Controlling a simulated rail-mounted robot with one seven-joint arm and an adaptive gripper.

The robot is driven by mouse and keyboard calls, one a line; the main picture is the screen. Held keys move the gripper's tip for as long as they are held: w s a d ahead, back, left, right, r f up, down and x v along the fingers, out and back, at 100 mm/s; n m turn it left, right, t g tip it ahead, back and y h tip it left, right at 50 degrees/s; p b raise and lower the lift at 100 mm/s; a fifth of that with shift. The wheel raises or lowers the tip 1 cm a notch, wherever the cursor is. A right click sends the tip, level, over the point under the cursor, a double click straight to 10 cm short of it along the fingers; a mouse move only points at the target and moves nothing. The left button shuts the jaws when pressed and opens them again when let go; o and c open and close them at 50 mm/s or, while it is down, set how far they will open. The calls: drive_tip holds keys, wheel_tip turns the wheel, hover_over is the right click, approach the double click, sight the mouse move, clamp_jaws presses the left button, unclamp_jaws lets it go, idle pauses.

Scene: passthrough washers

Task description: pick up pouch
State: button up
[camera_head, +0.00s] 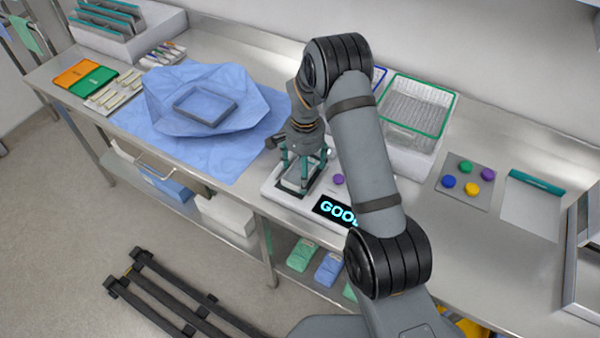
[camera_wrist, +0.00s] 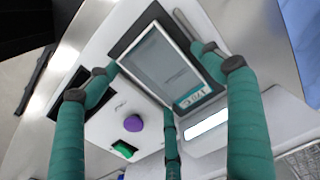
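A flat grey-white rectangular pouch (camera_wrist: 160,62) with a light teal label strip lies on a dark plate of the white device. In the head view the pouch (camera_head: 296,180) is partly hidden by my gripper (camera_head: 303,172). My gripper (camera_wrist: 166,82) has teal fingers that point down and stand spread around the pouch, with visible gaps. I cannot tell whether any fingertip touches it. The white device (camera_head: 276,189) has a display (camera_head: 337,211) reading "GOO", the rest hidden by my arm.
A blue wrap with a grey tray (camera_head: 205,105) lies left of the device. A clear basket with a green rim (camera_head: 416,106) stands behind right. Coloured round pieces (camera_head: 468,181) sit on a grey mat at right. Green and blue packs (camera_head: 328,269) lie on the lower shelf.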

drive_tip(key=c, duration=0.6)
drive_tip(key=shift+c, duration=0.7)
drive_tip(key=shift+r, duration=0.15)
